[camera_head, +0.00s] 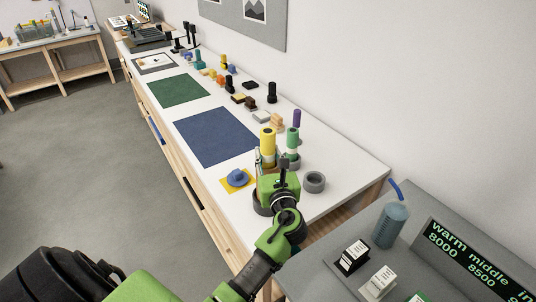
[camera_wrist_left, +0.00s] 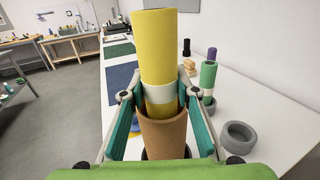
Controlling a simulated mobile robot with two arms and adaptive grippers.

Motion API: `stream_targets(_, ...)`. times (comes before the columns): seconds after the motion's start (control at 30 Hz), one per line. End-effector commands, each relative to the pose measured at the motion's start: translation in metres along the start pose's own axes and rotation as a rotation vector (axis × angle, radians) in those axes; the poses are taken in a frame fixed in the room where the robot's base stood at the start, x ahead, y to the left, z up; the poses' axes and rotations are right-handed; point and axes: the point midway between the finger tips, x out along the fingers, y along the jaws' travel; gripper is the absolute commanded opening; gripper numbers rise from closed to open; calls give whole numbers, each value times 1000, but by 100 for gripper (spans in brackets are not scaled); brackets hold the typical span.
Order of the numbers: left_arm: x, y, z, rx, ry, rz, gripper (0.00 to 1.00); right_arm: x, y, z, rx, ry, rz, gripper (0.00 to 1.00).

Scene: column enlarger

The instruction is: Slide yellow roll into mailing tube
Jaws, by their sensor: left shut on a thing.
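The yellow roll (camera_head: 267,139) stands upright with a white band near its lower end; it is large in the left wrist view (camera_wrist_left: 154,45). Its bottom goes into the mouth of the brown mailing tube (camera_wrist_left: 163,138), so the lowest part is hidden. The tube's base is mostly hidden by my gripper, at a dark ring. My right gripper is not in view.
A green roll (camera_head: 292,139) stands in a grey ring, with a purple-topped piece behind it. An empty grey ring (camera_head: 314,182) is to the right. A blue knob (camera_head: 237,176) on a yellow base is to the left. The blue mat (camera_head: 215,135) is clear; several small items line the wall side.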

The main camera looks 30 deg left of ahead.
Motion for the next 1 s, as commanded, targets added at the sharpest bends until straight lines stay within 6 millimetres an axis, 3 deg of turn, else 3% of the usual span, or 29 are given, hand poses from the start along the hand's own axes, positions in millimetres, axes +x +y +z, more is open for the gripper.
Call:
stream_targets(0.97, 0, 0, -13, 0, -1, 0, 5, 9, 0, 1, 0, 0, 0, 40)
stream_targets(1.0, 0, 0, -13, 0, -1, 0, 31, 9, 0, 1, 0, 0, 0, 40)
